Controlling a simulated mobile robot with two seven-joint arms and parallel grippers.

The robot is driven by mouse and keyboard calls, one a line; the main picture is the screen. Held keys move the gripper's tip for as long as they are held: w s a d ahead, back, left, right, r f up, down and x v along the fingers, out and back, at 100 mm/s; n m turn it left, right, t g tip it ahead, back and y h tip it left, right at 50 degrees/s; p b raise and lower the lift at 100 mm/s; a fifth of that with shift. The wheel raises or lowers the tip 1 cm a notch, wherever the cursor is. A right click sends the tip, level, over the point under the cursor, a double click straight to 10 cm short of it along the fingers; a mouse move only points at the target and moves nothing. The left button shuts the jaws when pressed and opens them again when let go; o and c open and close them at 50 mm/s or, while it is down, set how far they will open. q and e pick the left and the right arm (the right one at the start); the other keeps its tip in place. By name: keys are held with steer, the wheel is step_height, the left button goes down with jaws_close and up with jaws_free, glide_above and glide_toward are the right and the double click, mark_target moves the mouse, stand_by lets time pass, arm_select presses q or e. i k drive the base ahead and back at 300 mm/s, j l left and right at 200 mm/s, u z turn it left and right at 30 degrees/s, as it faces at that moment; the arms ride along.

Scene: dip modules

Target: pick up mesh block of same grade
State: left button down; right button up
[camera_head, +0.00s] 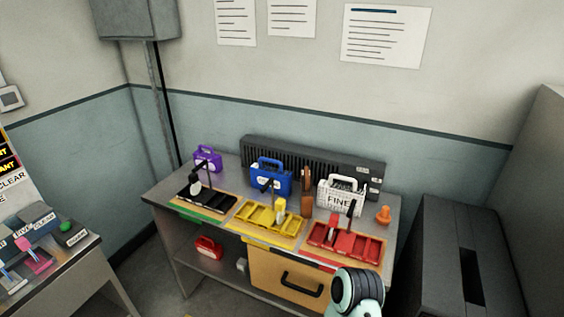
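A blue block with a handle (271,180) stands at the middle back, and a smaller purple one (207,160) at the back left. Their white labels are too small to read. A red block with a handle (208,248) sits on the lower shelf. A rounded pale-green and dark part of my arm shows at the bottom, in front of the table. Neither of my grippers is in view.
The grey table (160,194) carries a black tray (198,205), a yellow tray (260,229) and a red tray (360,252) along its front. An orange knobbed piece (383,215) stands at the right end. A dark cabinet (452,260) is close on the right. Another table (85,252) is at left.

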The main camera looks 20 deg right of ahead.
mark_target(331, 196)
steer(key=i+j+z, duration=0.1)
steer(key=z, duration=1.1)
steer(key=i+j+z, duration=0.15)
steer(key=j+z, duration=0.25)
steer(key=i+j+z, duration=0.1)
steer(key=j+z, duration=0.3)
steer(key=j, duration=0.2)
steer(key=j+z, duration=0.15)
steer(key=j, duration=1.15)
